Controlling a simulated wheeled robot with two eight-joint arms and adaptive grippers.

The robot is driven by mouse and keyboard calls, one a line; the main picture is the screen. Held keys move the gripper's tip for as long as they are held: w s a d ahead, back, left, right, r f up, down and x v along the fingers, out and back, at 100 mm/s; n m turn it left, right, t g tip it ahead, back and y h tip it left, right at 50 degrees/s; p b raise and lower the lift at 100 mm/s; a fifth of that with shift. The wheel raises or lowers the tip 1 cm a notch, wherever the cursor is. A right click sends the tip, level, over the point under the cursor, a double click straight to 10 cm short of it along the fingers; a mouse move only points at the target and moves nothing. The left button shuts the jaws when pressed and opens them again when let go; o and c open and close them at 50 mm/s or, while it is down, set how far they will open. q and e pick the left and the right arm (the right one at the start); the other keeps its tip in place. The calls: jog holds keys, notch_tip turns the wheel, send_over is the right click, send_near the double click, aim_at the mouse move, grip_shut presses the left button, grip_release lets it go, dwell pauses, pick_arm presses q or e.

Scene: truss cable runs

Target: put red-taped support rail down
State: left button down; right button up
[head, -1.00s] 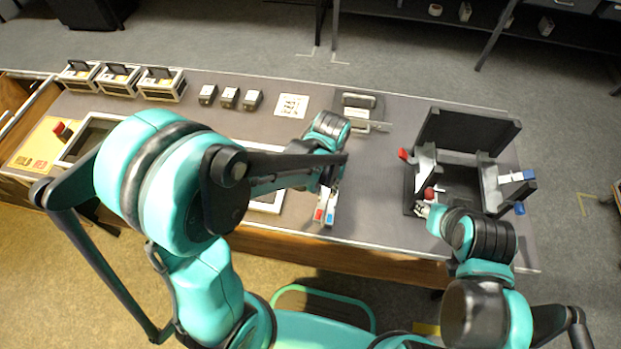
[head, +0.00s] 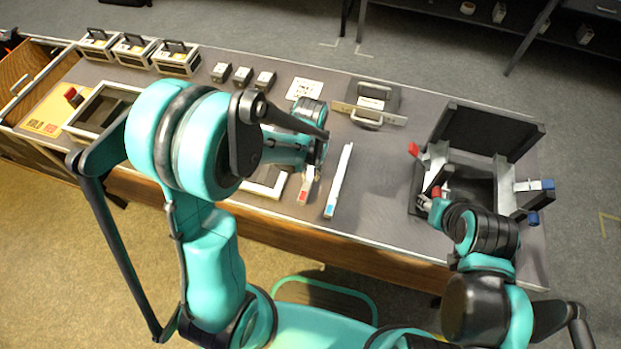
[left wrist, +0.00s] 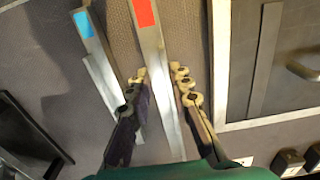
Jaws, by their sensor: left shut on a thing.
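The red-taped support rail (head: 304,191) is a thin light-grey bar with red tape at its near end, over the bench's middle. My left gripper (head: 312,172) is shut on it. In the left wrist view the rail (left wrist: 156,60) runs between the two fingers (left wrist: 160,88). I cannot tell whether it touches the bench top. A similar blue-taped rail (head: 339,180) lies just to its right, apart from it; it also shows in the left wrist view (left wrist: 95,50). My right gripper (head: 428,202) is at the dark fixture's left side, by a red part; its fingers are too small to read.
The dark fixture (head: 490,130) with red and blue clamps stands on the right. A pale-edged frame (head: 268,190) lies left of the rail, partly behind my arm. A handled plate (head: 369,112), small boxes (head: 242,77) and caged units (head: 176,58) line the back.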

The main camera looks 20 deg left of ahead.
aim_at(311, 175)
pick_arm(q)
notch_tip(311, 175, down, 4)
jog(key=shift+r+b, duration=0.2)
jog(key=shift+b, duration=0.6)
jog(key=shift+f, duration=0.15)
jog(key=c, duration=1.4)
grip_release()
jog(key=shift+o, duration=0.2)
